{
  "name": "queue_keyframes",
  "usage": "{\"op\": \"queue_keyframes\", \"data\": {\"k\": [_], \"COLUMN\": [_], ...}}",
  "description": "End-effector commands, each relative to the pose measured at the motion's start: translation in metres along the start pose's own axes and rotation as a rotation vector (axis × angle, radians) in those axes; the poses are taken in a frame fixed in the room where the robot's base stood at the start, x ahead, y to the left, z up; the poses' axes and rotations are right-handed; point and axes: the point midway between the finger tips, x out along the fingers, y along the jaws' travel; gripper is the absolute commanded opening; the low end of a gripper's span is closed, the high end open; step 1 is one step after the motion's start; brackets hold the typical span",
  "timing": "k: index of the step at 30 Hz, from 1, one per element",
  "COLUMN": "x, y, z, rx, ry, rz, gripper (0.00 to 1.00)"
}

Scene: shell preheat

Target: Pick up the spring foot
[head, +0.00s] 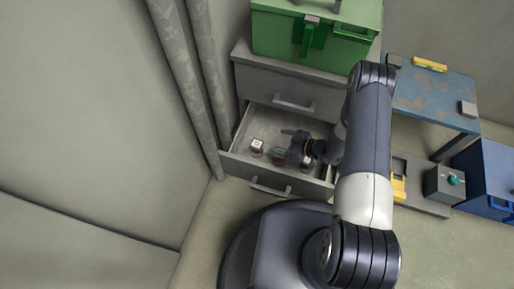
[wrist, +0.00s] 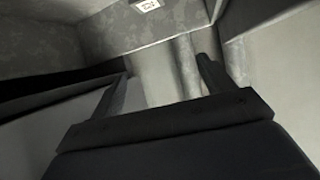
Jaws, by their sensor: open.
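An open grey drawer (head: 238,160) holds a few small items. A small dark reddish item with a white marked top (head: 257,146) sits in its left part, and a similar one (head: 306,161) sits near the front, beside my gripper. I cannot tell which item is the spring foot. My gripper (head: 281,143) is inside or just above the drawer, pointing left, with its fingers apart. In the wrist view my gripper (wrist: 163,68) is open, with nothing visible between its fingers. A white marked tag (wrist: 147,5) shows at the top edge there, beyond the fingers; what carries it is cut off.
The grey cabinet (head: 280,90) carries a green case (head: 275,35). Pipes (head: 205,80) and a wall stand close on the left. On the right are a worn blue table (head: 430,98), a grey box with a teal knob (head: 444,184) and a blue crate (head: 485,178).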

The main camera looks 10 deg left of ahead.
Motion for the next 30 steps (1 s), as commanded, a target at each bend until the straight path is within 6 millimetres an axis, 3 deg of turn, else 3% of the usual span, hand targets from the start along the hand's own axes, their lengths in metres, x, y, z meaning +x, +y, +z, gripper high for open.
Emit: {"op": "queue_keyframes", "data": {"k": [16,22,30], "x": [0.033,0.045,0.085], "y": [0.000,0.000,0.000], "z": [0.069,0.077,0.076], "rx": [0.000,-0.002,-0.002], "ry": [0.000,0.000,0.000], "rz": [0.000,-0.001,-0.002], "gripper": [0.77,0.77,0.77]}}
